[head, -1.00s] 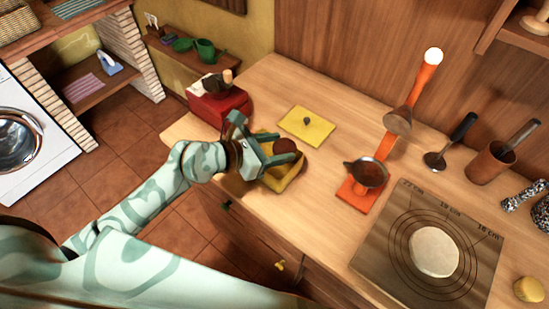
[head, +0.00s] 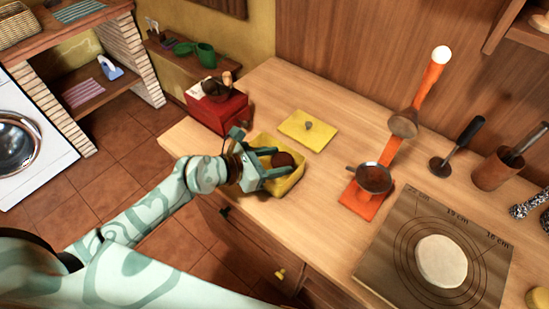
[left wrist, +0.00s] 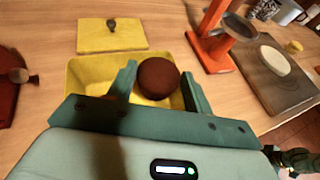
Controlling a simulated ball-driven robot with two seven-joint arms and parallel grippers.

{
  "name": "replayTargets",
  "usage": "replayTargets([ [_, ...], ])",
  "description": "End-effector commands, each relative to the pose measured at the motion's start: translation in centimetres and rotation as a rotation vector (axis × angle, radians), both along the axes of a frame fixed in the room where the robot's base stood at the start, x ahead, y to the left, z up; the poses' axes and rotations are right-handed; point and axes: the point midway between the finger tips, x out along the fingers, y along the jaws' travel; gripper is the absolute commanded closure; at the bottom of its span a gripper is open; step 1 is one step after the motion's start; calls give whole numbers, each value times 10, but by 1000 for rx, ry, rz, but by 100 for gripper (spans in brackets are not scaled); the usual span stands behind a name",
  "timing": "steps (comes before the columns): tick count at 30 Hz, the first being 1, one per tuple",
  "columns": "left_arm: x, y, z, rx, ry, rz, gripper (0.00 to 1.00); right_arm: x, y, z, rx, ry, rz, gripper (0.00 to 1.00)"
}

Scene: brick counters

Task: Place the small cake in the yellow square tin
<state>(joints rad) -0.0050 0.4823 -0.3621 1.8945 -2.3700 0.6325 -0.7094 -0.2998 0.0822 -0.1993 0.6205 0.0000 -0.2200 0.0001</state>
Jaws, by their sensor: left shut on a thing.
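The small cake (head: 283,160), round and dark brown, is held between the fingers of my left gripper (head: 277,166). In the left wrist view the cake (left wrist: 157,77) sits between the two green fingers. The yellow square tin (head: 297,176) is open and stands near the counter's front edge. The cake and fingertips are over or within its opening; I cannot tell whether the cake touches the bottom. The tin's yellow wall also shows in the left wrist view (left wrist: 75,78). My right gripper is not in view.
A flat yellow lid (head: 307,131) with a knob lies behind the tin. A red box-shaped grinder (head: 222,112) stands to the left. An orange stand (head: 362,203) with a dark cup (head: 373,178) is to the right, beside a ringed board (head: 400,270).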

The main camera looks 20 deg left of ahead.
Motion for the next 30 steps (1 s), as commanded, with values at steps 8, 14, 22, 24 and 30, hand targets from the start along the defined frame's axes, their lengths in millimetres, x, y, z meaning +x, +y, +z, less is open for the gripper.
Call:
replayTargets([
  [8,0,0,-3,1,-1,0,28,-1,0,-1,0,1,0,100],
  [14,0,0,-3,1,-1,0,28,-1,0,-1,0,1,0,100],
  [22,-6,7,14,4,-1,1,28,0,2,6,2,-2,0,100],
  [24,-18,16,19,5,1,0,28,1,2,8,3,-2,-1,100],
  [30,-53,47,37,5,3,-1,28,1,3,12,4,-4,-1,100],
])
